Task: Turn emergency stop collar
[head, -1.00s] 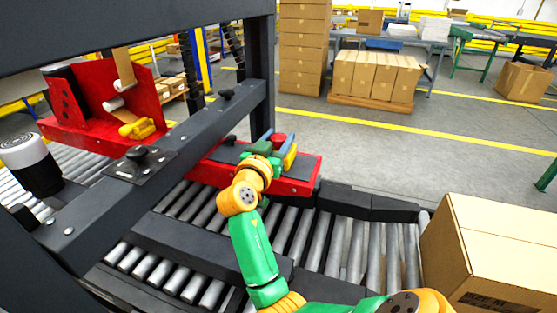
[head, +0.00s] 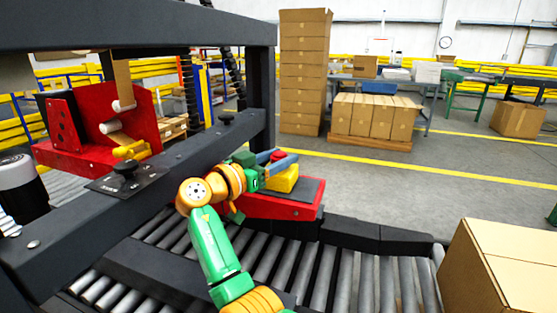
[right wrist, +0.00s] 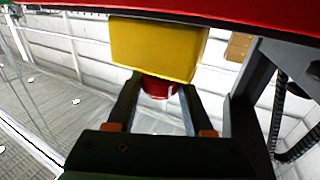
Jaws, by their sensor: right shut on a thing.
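The emergency stop is a yellow box (head: 284,179) on the red machine bed, with a red button collar that shows best in the right wrist view (right wrist: 159,88). In that view the yellow box (right wrist: 158,48) hangs under a red edge. My right gripper (head: 280,162) is at the stop, its blue fingers at the collar. In the right wrist view the gripper (right wrist: 158,97) has one dark finger on each side of the collar and is shut on it. In the head view the fingers hide most of the collar. My left gripper is not in view.
A dark frame beam (head: 165,155) with a black knob runs beside my right arm, and an upright post (head: 262,95) stands behind it. The red machine bed (head: 285,207) sits by the rollers (head: 345,275). A cardboard box (head: 490,265) stands at the right.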

